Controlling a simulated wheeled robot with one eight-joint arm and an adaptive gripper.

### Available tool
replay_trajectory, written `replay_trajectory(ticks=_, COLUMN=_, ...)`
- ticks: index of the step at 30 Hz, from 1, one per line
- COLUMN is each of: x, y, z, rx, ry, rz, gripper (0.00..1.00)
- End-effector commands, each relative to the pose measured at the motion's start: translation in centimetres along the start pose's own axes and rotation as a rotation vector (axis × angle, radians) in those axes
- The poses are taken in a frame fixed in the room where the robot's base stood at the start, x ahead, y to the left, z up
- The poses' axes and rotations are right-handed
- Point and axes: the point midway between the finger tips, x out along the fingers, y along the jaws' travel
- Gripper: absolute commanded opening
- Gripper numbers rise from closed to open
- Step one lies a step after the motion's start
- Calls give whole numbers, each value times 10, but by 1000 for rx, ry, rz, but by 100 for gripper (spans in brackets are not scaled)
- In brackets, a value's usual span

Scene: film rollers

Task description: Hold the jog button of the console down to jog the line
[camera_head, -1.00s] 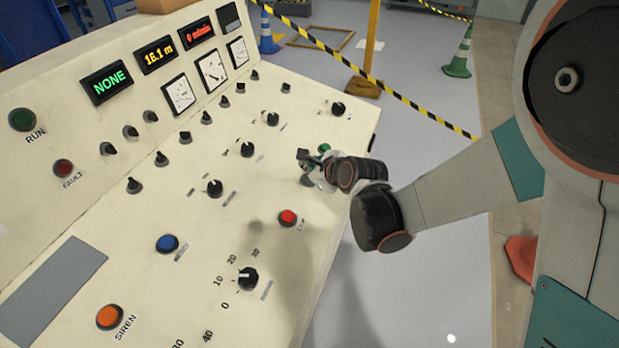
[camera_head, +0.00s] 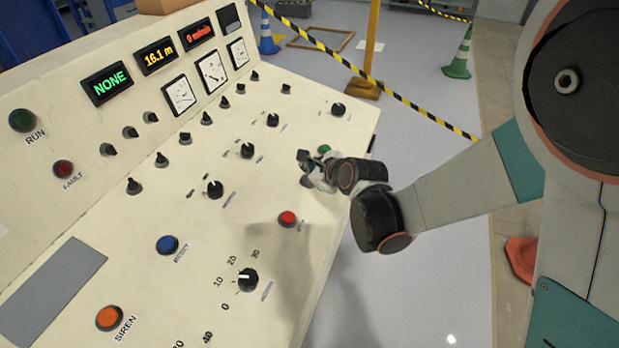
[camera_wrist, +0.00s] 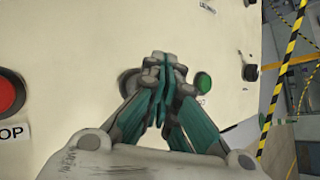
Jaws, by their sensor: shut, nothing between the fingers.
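The cream console (camera_head: 80,240) fills the left and middle of the head view. My gripper (camera_head: 304,160) is over its right part, beside a green button (camera_head: 325,149). In the wrist view, my gripper (camera_wrist: 164,62) is shut and empty, its teal fingers together. A dark round button (camera_wrist: 127,80) shows partly behind the fingers, just left of the tips; its label is hidden, so I cannot tell whether it is the jog button. The green button (camera_wrist: 203,82) lies right of the fingers. I cannot tell whether the tips touch the dark button.
A red button (camera_head: 288,217) is nearer on the panel; in the wrist view its label ends in "OP". Knobs, a blue button (camera_head: 167,244) and an orange SIREN button (camera_head: 109,317) surround it. Displays read NONE, 16.1 m and a red figure. Striped tape (camera_head: 400,98) hangs beyond the console.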

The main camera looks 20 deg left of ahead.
Motion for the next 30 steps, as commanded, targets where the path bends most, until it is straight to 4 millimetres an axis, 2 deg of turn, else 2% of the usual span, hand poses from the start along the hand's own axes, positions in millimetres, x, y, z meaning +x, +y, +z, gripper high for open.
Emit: replay_trajectory(ticks=30, x=8, y=6, z=-6, rx=0, ry=0, rz=0, gripper=0)
